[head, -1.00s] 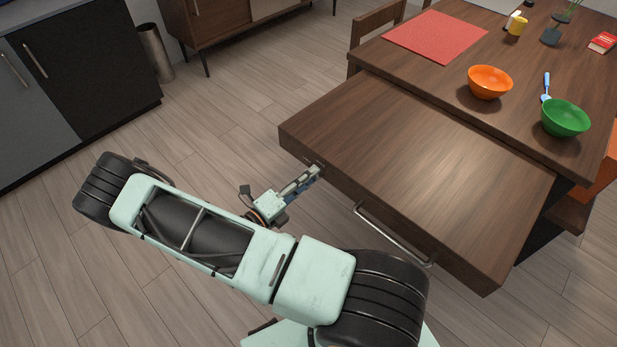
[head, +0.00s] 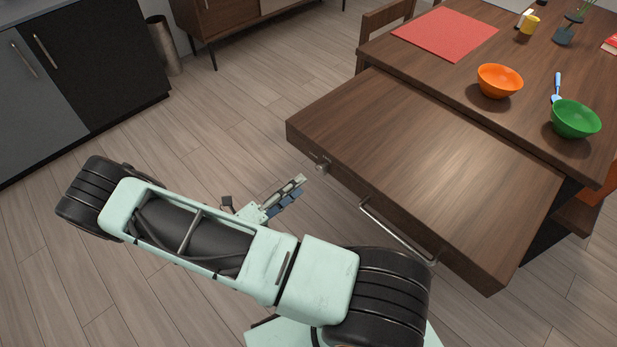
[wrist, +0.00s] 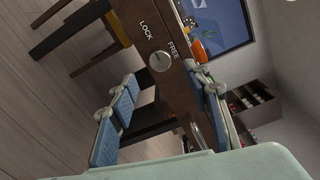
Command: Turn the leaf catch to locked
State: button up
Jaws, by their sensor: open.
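The leaf catch (head: 322,167) is a small round metal knob on the front edge of the raised table leaf (head: 420,150), near its left corner. In the wrist view the knob (wrist: 159,61) sits beside the printed words LOCK and FREE. I cannot tell for certain which word its mark points to. My gripper (head: 298,187) is open and empty, a short gap to the left of and below the knob in the head view. In the wrist view its blue-padded fingers (wrist: 163,80) stand wide apart, with the knob showing between and beyond them.
A metal bar handle (head: 397,232) runs along the leaf's front edge, right of the catch. An orange bowl (head: 499,81), a green bowl (head: 575,119) and a red mat (head: 445,34) are on the table behind. The floor left of the leaf is clear.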

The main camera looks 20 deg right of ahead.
jog(key=shift+v, duration=2.3)
